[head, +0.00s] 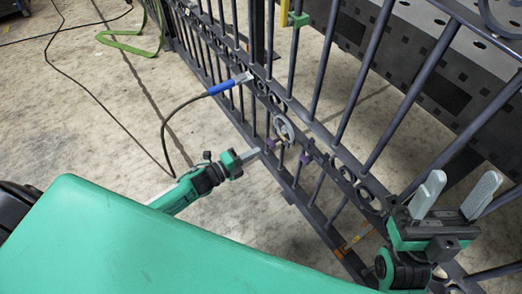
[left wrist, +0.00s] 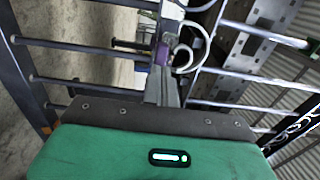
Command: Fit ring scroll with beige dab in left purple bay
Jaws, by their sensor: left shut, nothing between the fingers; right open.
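A grey ring scroll (head: 283,128) is at the gate's ring rail, between two purple marks, the left one (head: 270,143) and the right one (head: 304,158). I cannot clearly make out a beige dab on it. My left gripper (head: 256,153) is shut and empty, its tips just left of the left purple mark. In the left wrist view the shut fingers (left wrist: 163,90) point at a purple mark (left wrist: 161,54), with a curled scroll (left wrist: 184,58) beside it; I cannot tell whether they touch. My right gripper (head: 455,205) is open and empty at the lower right.
The dark barred gate (head: 325,75) crosses the view diagonally. A blue-handled tool (head: 222,87) with a black cable rests against its rail. A green clamp (head: 298,19) is higher up. An orange-yellow piece (head: 353,240) is near the lower rail. Floor left of the gate is mostly clear.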

